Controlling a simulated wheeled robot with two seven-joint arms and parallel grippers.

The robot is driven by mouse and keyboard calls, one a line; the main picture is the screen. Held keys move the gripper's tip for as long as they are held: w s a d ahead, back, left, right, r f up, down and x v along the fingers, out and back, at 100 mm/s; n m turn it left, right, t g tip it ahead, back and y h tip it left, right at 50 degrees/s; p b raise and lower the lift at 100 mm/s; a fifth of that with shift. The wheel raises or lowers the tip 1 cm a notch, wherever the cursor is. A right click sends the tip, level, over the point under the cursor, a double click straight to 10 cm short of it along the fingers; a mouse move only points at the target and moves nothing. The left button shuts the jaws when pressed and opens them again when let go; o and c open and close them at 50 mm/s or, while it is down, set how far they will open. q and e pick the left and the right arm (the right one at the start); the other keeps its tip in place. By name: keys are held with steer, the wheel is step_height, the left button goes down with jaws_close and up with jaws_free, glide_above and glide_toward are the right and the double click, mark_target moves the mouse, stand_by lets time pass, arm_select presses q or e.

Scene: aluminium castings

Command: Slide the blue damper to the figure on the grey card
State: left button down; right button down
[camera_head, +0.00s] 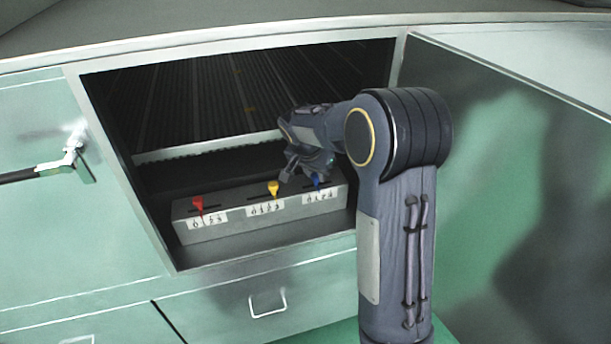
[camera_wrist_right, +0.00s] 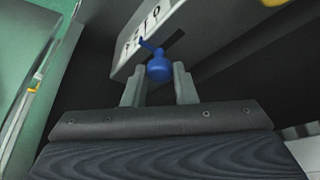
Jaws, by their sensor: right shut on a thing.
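The blue damper (camera_head: 317,182) is a small lever at the right end of a grey box, above a white number scale (camera_head: 320,196). In the right wrist view its round blue knob (camera_wrist_right: 159,69) sits between the fingertips, with a narrow blue pointer reaching toward the scale (camera_wrist_right: 143,32). My right gripper (camera_head: 308,176) is shut on the blue damper; it also shows in the right wrist view (camera_wrist_right: 159,84). The pointer's exact figure is too small to read. I see no grey card in either view. My left gripper is not in view.
The grey box (camera_head: 235,215) also carries a red lever (camera_head: 198,204) and a yellow lever (camera_head: 273,188), each with its own scale. Dark ribbed panels lie behind. A drawer handle (camera_head: 267,306) is below.

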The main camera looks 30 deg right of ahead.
mark_target(331, 178)
steer(key=shift+s+d+r, duration=0.1)
steer(key=shift+s+d, duration=0.15)
steer(key=shift+d, duration=0.7)
steer(key=shift+s+d, duration=0.25)
steer(key=shift+d, duration=0.65)
steer(key=c, duration=1.2)
jaws_free()
steer(key=shift+d, duration=0.15)
steer(key=shift+r, duration=0.1)
steer(key=b+v, duration=0.1)
steer(key=v, duration=0.6)
steer(key=shift+s+a+r, duration=0.1)
steer(key=shift+a+r, duration=0.1)
steer(key=shift+a, duration=0.05)
steer(key=shift+s, duration=0.1)
